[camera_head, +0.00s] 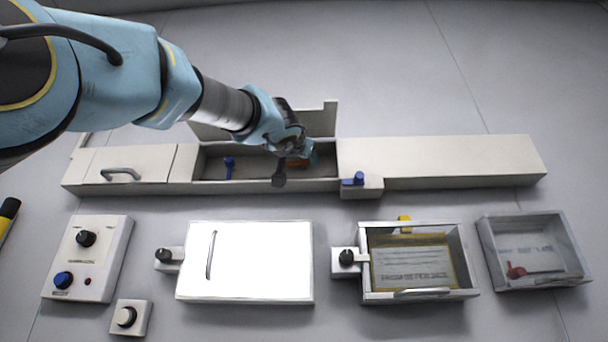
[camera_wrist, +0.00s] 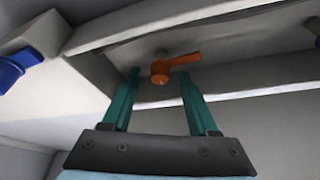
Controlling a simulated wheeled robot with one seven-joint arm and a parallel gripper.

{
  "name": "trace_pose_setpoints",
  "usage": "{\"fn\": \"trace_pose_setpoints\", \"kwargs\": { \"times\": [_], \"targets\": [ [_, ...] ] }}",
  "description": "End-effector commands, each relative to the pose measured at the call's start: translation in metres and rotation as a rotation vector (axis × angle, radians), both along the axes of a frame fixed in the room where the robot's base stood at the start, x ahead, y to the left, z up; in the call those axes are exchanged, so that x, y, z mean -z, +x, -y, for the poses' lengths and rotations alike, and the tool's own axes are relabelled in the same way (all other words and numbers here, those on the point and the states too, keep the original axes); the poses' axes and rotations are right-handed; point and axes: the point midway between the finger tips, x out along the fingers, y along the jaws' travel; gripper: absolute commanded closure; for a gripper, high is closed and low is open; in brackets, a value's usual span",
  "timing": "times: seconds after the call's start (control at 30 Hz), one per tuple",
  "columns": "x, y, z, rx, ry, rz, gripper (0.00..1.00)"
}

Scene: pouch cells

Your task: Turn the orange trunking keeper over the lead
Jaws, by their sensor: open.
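The orange trunking keeper (camera_wrist: 174,65) is a small round hub with a lever pointing right in the wrist view, on the grey trunking floor. In the head view only a bit of the orange keeper (camera_head: 297,163) shows beneath my gripper. My gripper (camera_wrist: 159,75) is open, with its two teal fingers apart and the keeper's hub between their tips. The lever reaches past the right fingertip. I cannot tell whether the fingers touch it. In the head view my gripper (camera_head: 308,154) is down in the open trunking section (camera_head: 258,168). I cannot make out the lead.
A blue keeper (camera_head: 229,166) stands left in the trunking; another blue lever (camera_head: 354,180) sits on a block at its front. Covers flank the opening, and a raised panel (camera_head: 329,120) stands behind. Several boxes and a control panel (camera_head: 88,255) lie in front.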

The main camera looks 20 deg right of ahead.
Motion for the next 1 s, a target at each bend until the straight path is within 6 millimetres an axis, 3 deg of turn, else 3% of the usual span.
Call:
{"fn": "trace_pose_setpoints", "kwargs": {
  "times": [0.2, 0.5, 1.0],
  "targets": [
    [-0.006, 0.0137, 0.0092, 0.0, 0.0, -0.001, 0.4],
    [-0.0057, 0.0148, 0.0098, 0.0, 0.0, -0.001, 0.4],
    [-0.0051, 0.0148, 0.0101, 0.0, 0.001, -0.002, 0.96]
  ]
}}
